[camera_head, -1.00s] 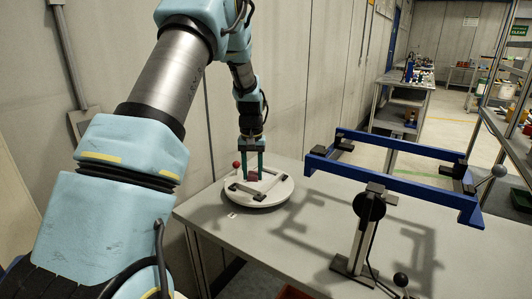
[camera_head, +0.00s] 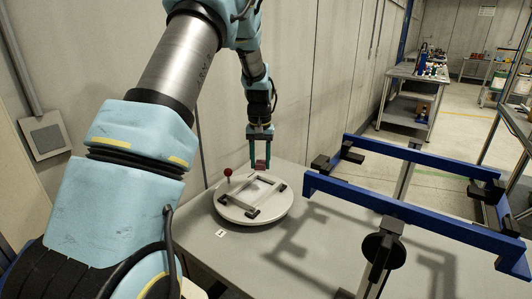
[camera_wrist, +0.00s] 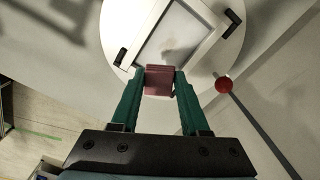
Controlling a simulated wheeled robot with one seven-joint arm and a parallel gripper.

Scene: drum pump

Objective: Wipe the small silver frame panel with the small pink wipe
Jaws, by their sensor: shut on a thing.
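The small silver frame panel (camera_head: 262,196) lies on a round white disc (camera_head: 228,210) on the grey table. It also shows in the wrist view (camera_wrist: 204,47), with a pale inner face and a dark smudge or shadow near its near edge. My gripper (camera_head: 260,163) is over the far side of the disc, fingers pointing down. It is shut on the small pink wipe (camera_wrist: 158,80), a dull pink block between the green fingertips. In the head view the wipe (camera_head: 261,165) appears just beyond the panel's far edge; whether it touches anything I cannot tell.
A red ball knob (camera_head: 228,172) on a stem stands at the disc's left edge. A large blue frame (camera_head: 400,208) on a stand fills the right of the table. A small white tag (camera_head: 220,233) lies in front of the disc. The wall is close behind.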

